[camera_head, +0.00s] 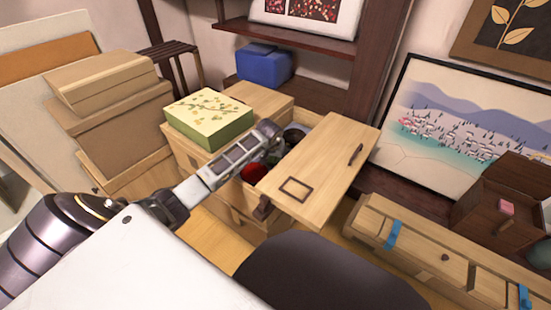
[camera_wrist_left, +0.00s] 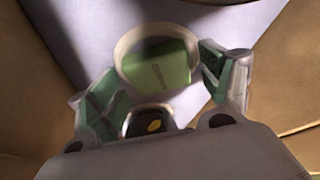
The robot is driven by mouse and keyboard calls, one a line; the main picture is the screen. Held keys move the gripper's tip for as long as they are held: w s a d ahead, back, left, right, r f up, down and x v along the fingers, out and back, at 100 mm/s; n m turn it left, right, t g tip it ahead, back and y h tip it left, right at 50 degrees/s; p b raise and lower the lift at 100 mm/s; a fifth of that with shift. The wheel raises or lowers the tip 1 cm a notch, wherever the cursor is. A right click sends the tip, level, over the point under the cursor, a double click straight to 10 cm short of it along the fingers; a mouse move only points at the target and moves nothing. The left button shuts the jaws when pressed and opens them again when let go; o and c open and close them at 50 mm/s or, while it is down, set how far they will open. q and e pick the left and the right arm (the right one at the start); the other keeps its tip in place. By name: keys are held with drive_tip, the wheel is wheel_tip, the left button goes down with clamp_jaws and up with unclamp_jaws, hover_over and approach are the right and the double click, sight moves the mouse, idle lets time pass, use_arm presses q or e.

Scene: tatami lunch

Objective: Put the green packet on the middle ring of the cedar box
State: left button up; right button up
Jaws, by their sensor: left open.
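The green packet (camera_wrist_left: 162,64), with faint lettering, lies inside a pale round rim (camera_wrist_left: 122,48) in the left wrist view. My left gripper (camera_wrist_left: 160,85) is open, with its green-padded fingers on either side of the packet; I cannot tell whether they touch it. In the head view, my left gripper (camera_head: 268,132) reaches over the open part of the light wooden box (camera_head: 240,212). A grey round thing and a red thing (camera_head: 254,172) show beside it there. The packet is not distinguishable in the head view. My right gripper is not in view.
A green box with a floral lid (camera_head: 208,112) stands left of the gripper. A wooden panel (camera_head: 322,165) lies to the right. A dark round thing with a yellow centre (camera_wrist_left: 150,122) sits near the wrist. A long wooden box (camera_head: 420,248) and dark chest (camera_head: 500,200) stand right.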

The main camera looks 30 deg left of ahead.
use_arm(q)
drive_tip(key=shift+r, duration=0.1)
drive_tip(key=shift+p+v, duration=0.5)
drive_tip(key=shift+v, duration=0.5)
drive_tip(key=p+v, duration=0.3)
drive_tip(key=v, duration=0.7)
drive_tip(key=shift+p, duration=0.3)
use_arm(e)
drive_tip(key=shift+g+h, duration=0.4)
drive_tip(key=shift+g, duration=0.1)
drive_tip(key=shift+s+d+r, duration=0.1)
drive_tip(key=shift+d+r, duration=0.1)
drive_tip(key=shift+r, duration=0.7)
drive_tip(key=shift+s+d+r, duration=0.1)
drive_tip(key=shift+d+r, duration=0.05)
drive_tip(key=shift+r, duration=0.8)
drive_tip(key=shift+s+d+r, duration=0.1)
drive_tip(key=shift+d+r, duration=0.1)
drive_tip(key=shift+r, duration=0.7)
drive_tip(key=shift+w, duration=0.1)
